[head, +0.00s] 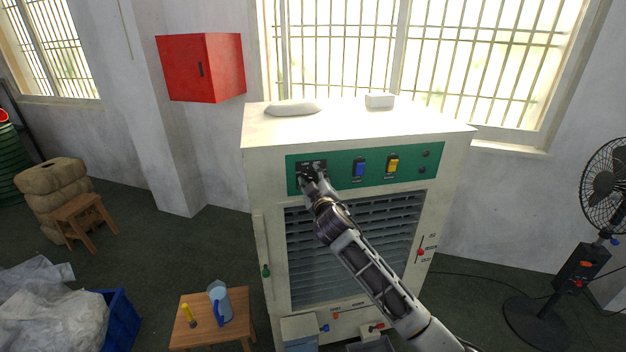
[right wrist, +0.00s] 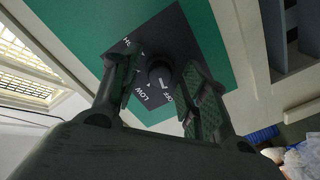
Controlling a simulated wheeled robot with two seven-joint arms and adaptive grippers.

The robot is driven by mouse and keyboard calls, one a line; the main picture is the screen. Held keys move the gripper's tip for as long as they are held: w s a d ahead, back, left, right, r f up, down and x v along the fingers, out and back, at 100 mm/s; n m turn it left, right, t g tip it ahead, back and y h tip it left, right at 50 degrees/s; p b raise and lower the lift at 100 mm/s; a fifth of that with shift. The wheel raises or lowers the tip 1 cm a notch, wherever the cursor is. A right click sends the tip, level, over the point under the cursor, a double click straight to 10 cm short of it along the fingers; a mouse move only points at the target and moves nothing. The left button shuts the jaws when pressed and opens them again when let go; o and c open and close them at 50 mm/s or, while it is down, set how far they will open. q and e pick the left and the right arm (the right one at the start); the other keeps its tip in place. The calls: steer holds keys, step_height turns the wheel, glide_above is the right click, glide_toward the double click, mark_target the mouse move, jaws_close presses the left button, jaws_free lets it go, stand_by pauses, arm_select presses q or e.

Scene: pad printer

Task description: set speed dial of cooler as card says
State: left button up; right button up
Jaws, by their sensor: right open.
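The cooler (head: 262,215) is a large cream cabinet with a green control panel (head: 340,174) across its upper front. Its speed dial (right wrist: 159,72) is a dark round knob with a white mark on a black plate (right wrist: 176,40). The plate reads OFF and LOW, with further lettering partly hidden. My right gripper (head: 312,174) is at the panel's left end and hides most of the dial in the head view. In the right wrist view its open fingers (right wrist: 160,84) stand on either side of the knob; contact cannot be told. I cannot make out a card. My left gripper is out of view.
Blue (head: 359,168) and yellow (head: 392,164) switches sit right of the dial. A red lever (head: 420,252) is lower right on the cooler. A wooden stool (head: 240,305) holds a blue jug (head: 219,303). A black fan (head: 604,190) stands at the right.

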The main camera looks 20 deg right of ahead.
jaws_close()
steer(key=shift+m, duration=0.4)
steer(key=shift+f+m+b, duration=0.1)
steer(key=shift+m+b, duration=0.55)
steer(key=shift+m, duration=0.05)
steer(key=shift+m+b, duration=0.35)
steer(key=shift+m, duration=3.35)
